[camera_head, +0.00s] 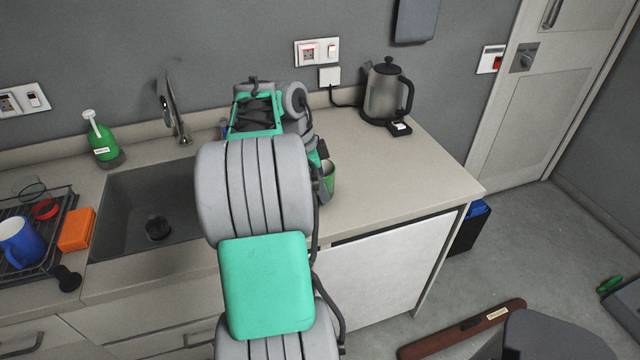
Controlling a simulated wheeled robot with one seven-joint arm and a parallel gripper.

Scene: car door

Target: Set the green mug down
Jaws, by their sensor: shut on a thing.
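The green mug (329,174) shows just right of my arm, over the counter (400,170) to the right of the sink. My arm covers its left side. My gripper (322,158) is mostly hidden behind my arm; a dark part of it shows against the mug, and it is shut on the mug. The mug looks close to upright. I cannot tell whether its base touches the counter or is a little above it.
A kettle (384,92) stands at the back right of the counter. The sink (150,205), a green soap bottle (101,138), an orange sponge (77,230) and a dish rack with a blue mug (20,243) are left. Counter right of the green mug is clear.

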